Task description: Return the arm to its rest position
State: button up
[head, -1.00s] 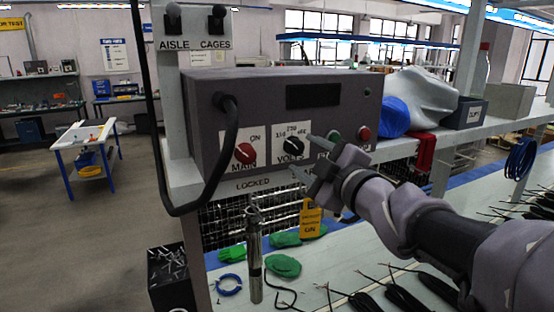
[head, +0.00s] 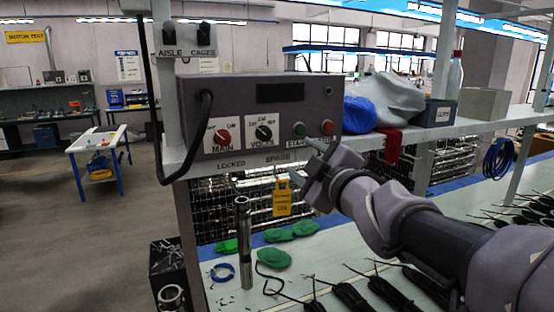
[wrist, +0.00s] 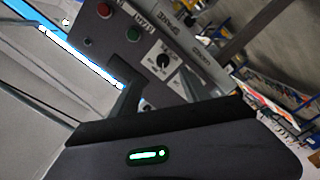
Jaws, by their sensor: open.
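The upper finger overlaps the area by the green button (head: 299,129) and red button (head: 327,127) in the picture; I cannot tell the gap in depth. In the wrist view the box face (wrist: 133,22) shows tilted beyond the dark gripper body, with nothing held.
A yellow tag (head: 283,203) hangs below the shelf. A metal tube (head: 244,250) stands upright on the bench, near green gloves (head: 275,258) and a blue ring (head: 222,272). Black cables (head: 390,290) lie at the front right. A blue bag (head: 358,115) sits on the shelf.

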jog(key=s+d+f+m+g+h+b, duration=0.2)
jog(key=s+d+f+m+h+b, duration=0.15)
jog(key=s+f+m, duration=0.45)
jog(key=s+d+f+m+g+h+b, duration=0.25)
jog(key=s+d+f+m, duration=0.3)
jog(key=f, duration=0.45)
jog(key=s+a+f+m+g+y+b, duration=0.1)
jog(key=s+a+f+m+g+b, duration=0.1)
jog(key=s+f, duration=0.6)
jog(key=s+a+f+m+g+y+b, duration=0.1)
jog(key=s+a+f+m+g+b, duration=0.1)
jog(key=s+f, duration=0.6)
jog(key=shift+s+a+f+m+g, duration=0.15)
jog(key=shift+s+a+m+g, duration=0.6)
jog(key=shift+s+a+g, duration=0.4)
jog(key=shift+w, duration=0.1)
